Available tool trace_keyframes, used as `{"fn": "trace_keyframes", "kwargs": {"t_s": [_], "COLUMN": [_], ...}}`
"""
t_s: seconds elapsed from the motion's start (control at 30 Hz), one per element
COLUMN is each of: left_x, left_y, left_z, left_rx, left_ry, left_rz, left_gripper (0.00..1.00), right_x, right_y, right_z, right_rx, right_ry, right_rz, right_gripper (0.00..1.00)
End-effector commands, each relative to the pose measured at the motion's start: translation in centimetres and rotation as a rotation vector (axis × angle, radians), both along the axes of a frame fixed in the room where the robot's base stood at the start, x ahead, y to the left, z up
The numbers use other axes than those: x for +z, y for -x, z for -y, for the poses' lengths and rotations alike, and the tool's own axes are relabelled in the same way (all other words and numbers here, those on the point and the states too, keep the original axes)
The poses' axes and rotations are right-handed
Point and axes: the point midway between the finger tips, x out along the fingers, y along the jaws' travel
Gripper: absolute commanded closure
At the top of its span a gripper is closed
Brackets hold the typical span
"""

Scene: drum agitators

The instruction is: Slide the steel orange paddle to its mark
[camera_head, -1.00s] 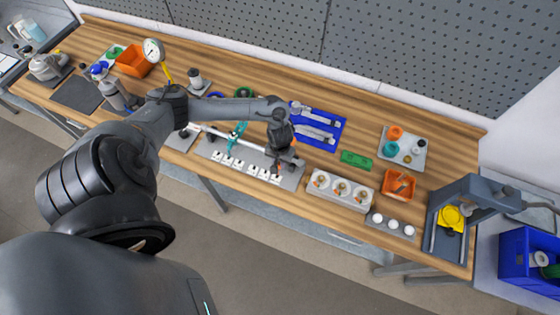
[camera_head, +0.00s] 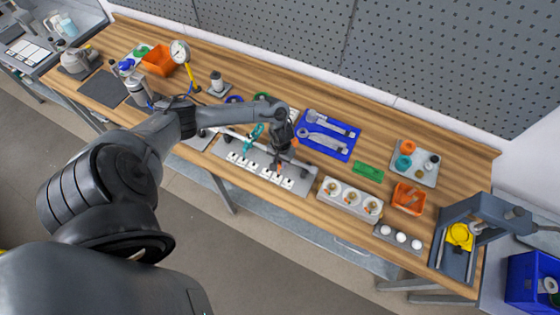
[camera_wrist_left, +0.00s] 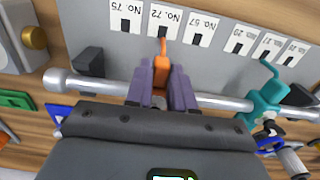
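The orange paddle (camera_wrist_left: 162,72) sits on a steel shaft (camera_wrist_left: 217,101) above a grey plate, its thin tip pointing at the label read as No. 72 (camera_wrist_left: 160,20). My left gripper (camera_wrist_left: 162,90) has its two purple fingers on either side of the paddle's hub, shut on it. In the head view my left gripper (camera_head: 281,152) is over the right part of the plate (camera_head: 308,185), with the paddle's tip showing below it. The No. 75 label (camera_wrist_left: 126,16) is just left of the tip in the wrist view, No. 57 (camera_wrist_left: 200,27) just right. My right gripper is out of view.
A teal paddle (camera_wrist_left: 268,98) is on the same shaft, farther right in the wrist view. A dark shaft support (camera_wrist_left: 88,62) stands to the left. A blue mat with tools (camera_head: 343,128) lies behind, and a white block with round sockets (camera_head: 350,199) stands to the right.

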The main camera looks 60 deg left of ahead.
Motion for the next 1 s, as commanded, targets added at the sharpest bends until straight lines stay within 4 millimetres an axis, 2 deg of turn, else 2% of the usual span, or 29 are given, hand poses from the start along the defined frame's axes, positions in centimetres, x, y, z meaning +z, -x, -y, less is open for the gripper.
{"fn": "trace_keyframes", "kwargs": {"t_s": [0.03, 0.13, 0.53, 0.67, 1.0], "left_x": [0.0, 0.0, 0.7, 2.3, 8.0], "left_y": [0.0, 0.0, -0.1, -0.1, -0.1], "left_z": [0.0, 0.0, 0.0, -0.1, 0.0], "left_rx": [0.0, 0.0, 0.0, 0.0, -0.002], "left_ry": [0.001, 0.001, 0.0, -0.001, 0.0], "left_rz": [0.001, 0.001, 0.004, 0.004, 0.004], "left_gripper": [0.69, 0.55, 0.55, 0.55, 0.55], "right_x": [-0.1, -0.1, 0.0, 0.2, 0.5], "right_y": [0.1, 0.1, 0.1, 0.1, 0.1], "right_z": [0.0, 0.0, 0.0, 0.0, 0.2], "right_rx": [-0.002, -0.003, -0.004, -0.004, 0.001], "right_ry": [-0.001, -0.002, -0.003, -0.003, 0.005], "right_rz": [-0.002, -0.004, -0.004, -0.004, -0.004], "right_gripper": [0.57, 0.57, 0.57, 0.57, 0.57]}}
